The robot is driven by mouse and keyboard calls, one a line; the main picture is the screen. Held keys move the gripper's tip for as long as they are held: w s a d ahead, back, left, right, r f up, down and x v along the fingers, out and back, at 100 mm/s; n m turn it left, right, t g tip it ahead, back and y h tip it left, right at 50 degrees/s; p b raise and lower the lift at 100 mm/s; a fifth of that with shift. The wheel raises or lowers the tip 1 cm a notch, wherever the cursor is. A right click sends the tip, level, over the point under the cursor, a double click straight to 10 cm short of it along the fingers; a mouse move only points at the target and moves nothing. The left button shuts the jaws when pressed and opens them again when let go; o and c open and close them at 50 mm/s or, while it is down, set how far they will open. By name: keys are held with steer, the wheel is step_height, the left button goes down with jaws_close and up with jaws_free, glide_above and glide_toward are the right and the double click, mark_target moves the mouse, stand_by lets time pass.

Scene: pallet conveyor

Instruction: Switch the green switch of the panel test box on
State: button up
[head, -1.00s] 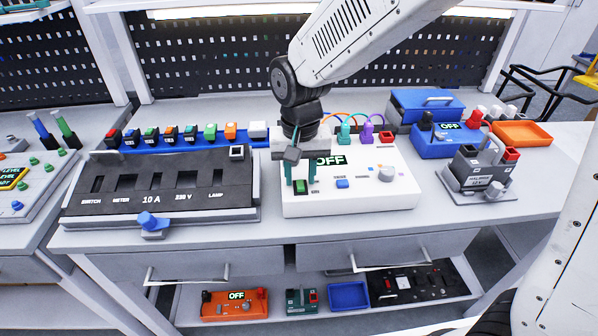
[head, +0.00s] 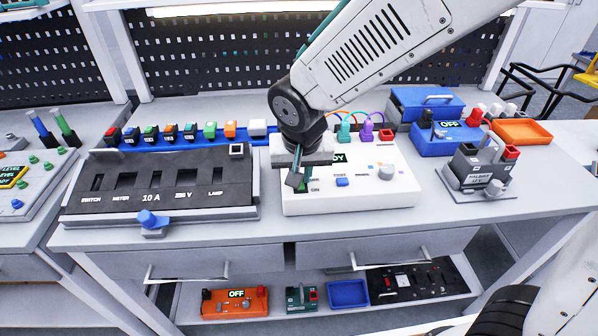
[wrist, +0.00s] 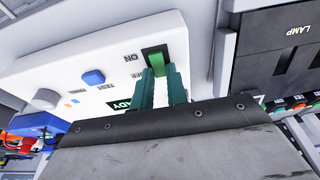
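The white panel test box (head: 352,203) stands on the bench, right of the black panel. Its green switch (wrist: 156,56) shows in the wrist view in a dark frame, beside an ON label. My gripper (head: 301,184) is over the box's left part and mostly hides the switch in the head view. The display (head: 340,158) is partly covered and shows letters ending in "DY".
The box also has a blue button (head: 342,182) and a grey knob (head: 387,173). A black panel (head: 160,180) with a blue knob (head: 150,220) stands at left. A grey device (head: 477,175) is at right. Colored plugs and cables rise behind the box.

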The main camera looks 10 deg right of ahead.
mark_target(302, 193)
steer(key=o, duration=0.4)
steer(key=shift+c, duration=0.2)
steer(key=v, duration=0.8)
steer(key=s+d+r, duration=0.2)
steer(key=s+d, duration=0.7)
steer(key=d, duration=0.1)
steer(key=s+d+r+g, duration=0.1)
steer(key=s+d+r, duration=0.1)
steer(key=s+d, duration=0.6)
steer(key=d, duration=0.2)
steer(key=shift+s+d+r+g, duration=0.3)
steer(key=shift+s, duration=0.05)
